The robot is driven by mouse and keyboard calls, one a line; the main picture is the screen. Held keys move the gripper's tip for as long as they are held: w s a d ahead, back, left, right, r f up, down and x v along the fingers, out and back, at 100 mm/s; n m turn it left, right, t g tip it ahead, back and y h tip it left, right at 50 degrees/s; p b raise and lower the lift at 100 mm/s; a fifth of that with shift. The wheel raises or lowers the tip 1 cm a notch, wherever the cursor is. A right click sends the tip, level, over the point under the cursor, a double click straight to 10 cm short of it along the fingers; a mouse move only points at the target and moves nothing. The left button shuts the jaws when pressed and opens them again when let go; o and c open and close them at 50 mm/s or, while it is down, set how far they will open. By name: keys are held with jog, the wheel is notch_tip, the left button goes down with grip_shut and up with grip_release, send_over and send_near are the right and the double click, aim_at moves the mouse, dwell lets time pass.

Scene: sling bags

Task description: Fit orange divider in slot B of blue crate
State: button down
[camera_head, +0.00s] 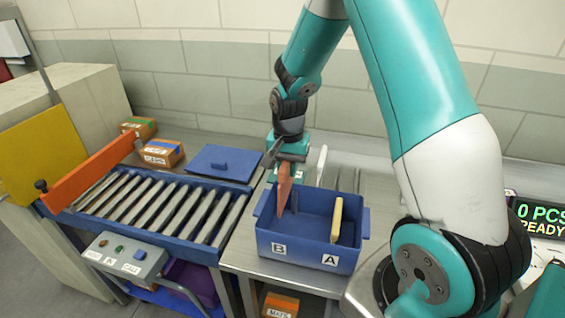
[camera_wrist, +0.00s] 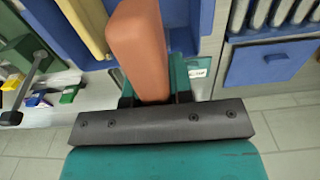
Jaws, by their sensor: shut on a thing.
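The orange divider (camera_head: 284,187) is held by my gripper (camera_head: 290,160), which is shut on its upper part. It also shows in the wrist view (camera_wrist: 138,40), between the fingers of my gripper (camera_wrist: 155,88). The blue crate (camera_head: 303,252) stands on the metal table, with label B (camera_head: 278,249) at its left and label A (camera_head: 330,260) at its right. The divider hangs at the B side, its lower end overlapping the crate's inside in the head view. I cannot tell whether it touches a slot. A cream divider (camera_head: 336,220) stands upright at the A side.
A roller conveyor (camera_head: 160,208) lies left of the crate, with a blue lid-like panel (camera_head: 222,162) and small orange boxes (camera_head: 163,153) behind it. A control box (camera_head: 124,258) is in front of it. A lit display (camera_head: 540,221) stands at the right.

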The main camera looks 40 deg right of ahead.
aim_at(289, 184)
jog(key=shift+s+d, duration=0.1)
jog(key=shift+f, duration=0.35)
jog(key=shift+f+b, duration=2.1)
jog(key=shift+f, duration=0.45)
jog(key=shift+f+b, duration=3.85)
jog(key=shift+f, duration=1.75)
jog(key=c, duration=0.9)
grip_release()
jog(key=shift+r, duration=0.1)
